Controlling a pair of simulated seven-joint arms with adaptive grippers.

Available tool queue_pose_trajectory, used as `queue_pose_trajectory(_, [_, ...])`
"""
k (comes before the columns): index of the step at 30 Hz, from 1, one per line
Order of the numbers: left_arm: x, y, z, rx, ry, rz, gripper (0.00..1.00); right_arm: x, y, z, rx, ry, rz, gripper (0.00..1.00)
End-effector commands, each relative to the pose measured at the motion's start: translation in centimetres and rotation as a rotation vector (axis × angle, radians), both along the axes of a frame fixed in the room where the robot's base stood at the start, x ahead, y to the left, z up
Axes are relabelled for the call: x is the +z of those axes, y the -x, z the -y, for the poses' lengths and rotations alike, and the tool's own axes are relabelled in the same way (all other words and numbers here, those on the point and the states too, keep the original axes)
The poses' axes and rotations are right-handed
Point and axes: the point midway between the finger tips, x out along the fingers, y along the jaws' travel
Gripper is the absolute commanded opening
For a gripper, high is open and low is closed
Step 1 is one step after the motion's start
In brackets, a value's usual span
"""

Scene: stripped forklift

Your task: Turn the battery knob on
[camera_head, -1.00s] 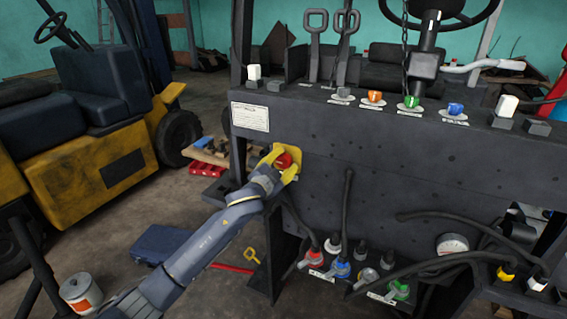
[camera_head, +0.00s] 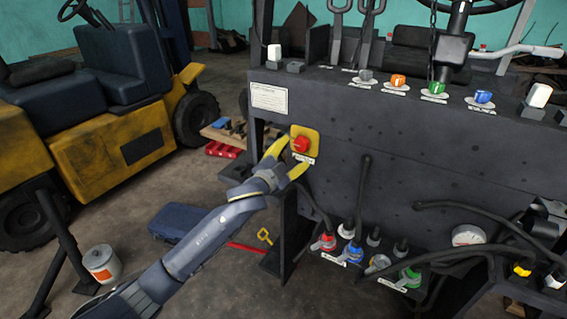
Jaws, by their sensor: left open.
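The red battery knob (camera_head: 301,144) sits on a yellow plate (camera_head: 311,134) on the front of the dark panel, with a small white label under it. My left gripper (camera_head: 286,157) has yellow fingers, which are spread open just below and left of the knob. The knob's face shows clear of the fingers, and nothing is held. Whether a fingertip touches the plate cannot be told. The knob's on or off position cannot be read from here. My right gripper is not in view.
Grey, orange, green and blue knobs (camera_head: 397,81) line the panel's top ledge. Below are hoses, coloured connectors (camera_head: 349,253) and a gauge (camera_head: 468,235). A yellow forklift (camera_head: 110,140) stands at left. A blue case (camera_head: 178,222) and a white can (camera_head: 102,264) are on the floor.

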Motion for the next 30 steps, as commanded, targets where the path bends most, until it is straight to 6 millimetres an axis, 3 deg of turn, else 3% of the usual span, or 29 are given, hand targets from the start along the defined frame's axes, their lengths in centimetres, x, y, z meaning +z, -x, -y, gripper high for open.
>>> queue_pose_trajectory(6, [-0.1,2.9,-1.5,0.001,0.0,-0.001,0.68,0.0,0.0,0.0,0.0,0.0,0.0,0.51])
queue_pose_trajectory(12, [0.0,4.5,-2.2,0.0,0.001,0.0,0.68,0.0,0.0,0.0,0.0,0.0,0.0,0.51])
queue_pose_trajectory(26, [0.0,5.0,-2.5,0.0,0.0,0.0,0.68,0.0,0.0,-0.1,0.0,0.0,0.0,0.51])
queue_pose_trajectory(30, [-1.2,4.7,-2.8,0.01,0.003,-0.02,0.68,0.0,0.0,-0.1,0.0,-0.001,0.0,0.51])
